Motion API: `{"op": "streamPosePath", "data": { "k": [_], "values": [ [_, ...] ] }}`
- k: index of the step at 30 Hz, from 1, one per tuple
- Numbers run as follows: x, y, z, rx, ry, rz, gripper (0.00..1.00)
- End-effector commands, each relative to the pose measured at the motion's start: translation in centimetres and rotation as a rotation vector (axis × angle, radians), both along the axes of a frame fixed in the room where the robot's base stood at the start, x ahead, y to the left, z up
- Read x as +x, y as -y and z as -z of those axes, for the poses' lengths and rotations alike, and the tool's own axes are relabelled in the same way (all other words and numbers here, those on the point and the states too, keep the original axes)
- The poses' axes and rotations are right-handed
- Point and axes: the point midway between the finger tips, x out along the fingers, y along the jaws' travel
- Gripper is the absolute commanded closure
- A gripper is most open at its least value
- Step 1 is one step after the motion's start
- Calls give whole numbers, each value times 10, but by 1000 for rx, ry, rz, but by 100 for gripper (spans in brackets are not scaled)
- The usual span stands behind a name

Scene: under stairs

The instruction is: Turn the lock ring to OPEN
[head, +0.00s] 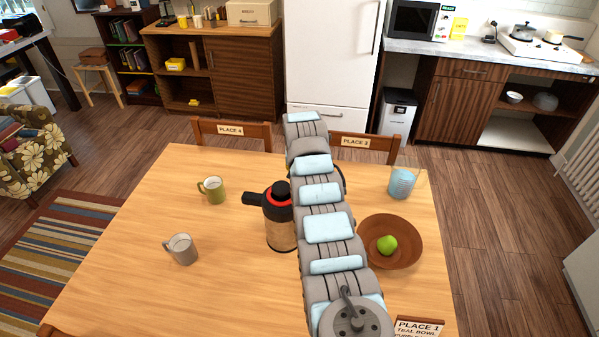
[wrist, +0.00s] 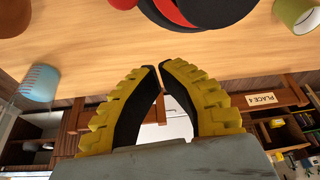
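The jug (head: 281,232) stands upright on the table, with a cork-coloured body, black top and black spout pointing left. A red ring (head: 270,198) circles its neck; I take it for the lock ring. My arm covers the jug's right side, and no OPEN mark is legible. In the wrist view, the jug's black top (wrist: 218,10) and a red band (wrist: 178,12) are cut off at the upper edge. My gripper (wrist: 159,67) has its yellow-and-black fingertips together with nothing between them, apart from the jug. In the head view the arm hides it.
The wooden table (head: 130,265) also holds a green mug (head: 215,191), a grey mug (head: 183,249), a blue cup (head: 402,183) and a brown bowl (head: 408,252) with a green fruit (head: 387,245). Two chairs (head: 232,130) (head: 362,143) stand behind. The table's front left is clear.

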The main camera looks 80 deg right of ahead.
Motion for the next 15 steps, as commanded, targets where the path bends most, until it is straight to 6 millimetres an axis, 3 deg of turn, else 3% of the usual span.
{"op": "streamPosePath", "data": {
  "k": [5, 15],
  "values": [
    [0, -4, -8, -2, 1, -2, 100],
    [-3, -14, -43, -4, 1, -1, 100]
  ]
}}
